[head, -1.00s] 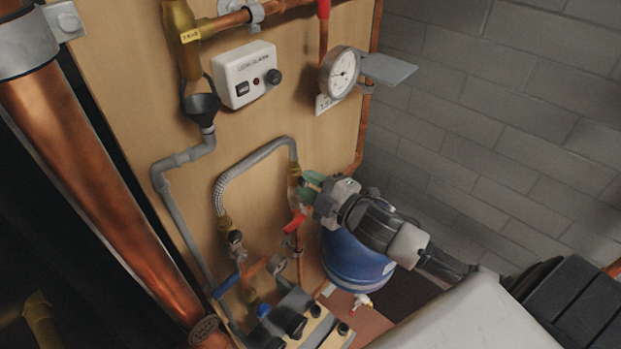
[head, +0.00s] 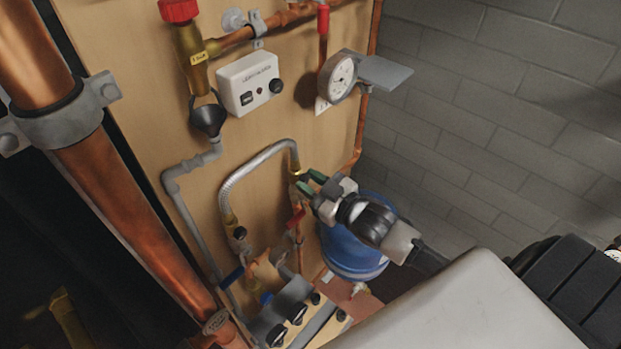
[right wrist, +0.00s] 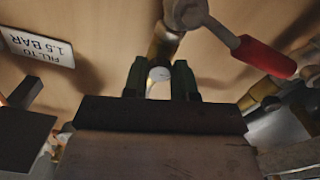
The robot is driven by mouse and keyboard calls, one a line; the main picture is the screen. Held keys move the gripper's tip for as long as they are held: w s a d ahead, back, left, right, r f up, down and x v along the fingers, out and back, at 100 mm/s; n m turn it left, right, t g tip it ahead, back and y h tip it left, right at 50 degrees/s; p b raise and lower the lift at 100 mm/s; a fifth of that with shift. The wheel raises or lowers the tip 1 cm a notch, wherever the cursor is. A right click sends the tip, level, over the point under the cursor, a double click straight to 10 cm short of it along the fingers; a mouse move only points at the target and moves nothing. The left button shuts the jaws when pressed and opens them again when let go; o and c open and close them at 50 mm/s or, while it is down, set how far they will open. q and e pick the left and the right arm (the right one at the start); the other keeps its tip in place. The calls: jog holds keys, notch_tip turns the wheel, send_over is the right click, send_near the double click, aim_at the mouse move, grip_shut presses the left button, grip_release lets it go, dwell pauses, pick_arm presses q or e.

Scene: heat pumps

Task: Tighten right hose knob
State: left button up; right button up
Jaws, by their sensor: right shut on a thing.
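The grey braided hose (head: 240,178) arches over the lower part of the wooden panel in the head view. Its right end runs down into a brass hose knob (head: 295,167). My right gripper (head: 307,184) is at that knob, with its green fingertips against it. In the right wrist view the two fingers (right wrist: 159,82) stand on either side of the brass knob (right wrist: 158,75), shut on it. The knob is partly hidden by the fingers. My left gripper is not in view.
A red-handled valve (head: 295,218) sits just below the gripper, and its red lever (right wrist: 263,57) is close by in the right wrist view. A blue tank (head: 350,250) stands behind my right wrist. A pressure gauge (head: 340,76) is above.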

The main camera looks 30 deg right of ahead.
jog(key=shift+m, duration=0.6)
jog(key=o, duration=0.9)
jog(key=shift+o, duration=0.2)
jog(key=shift+s+d+f, duration=0.15)
jog(key=shift+s, duration=0.35)
jog(key=b+v, duration=0.3)
jog(key=v, duration=0.6)
jog(key=shift+s+d, duration=0.2)
jog(key=shift+s, duration=0.15)
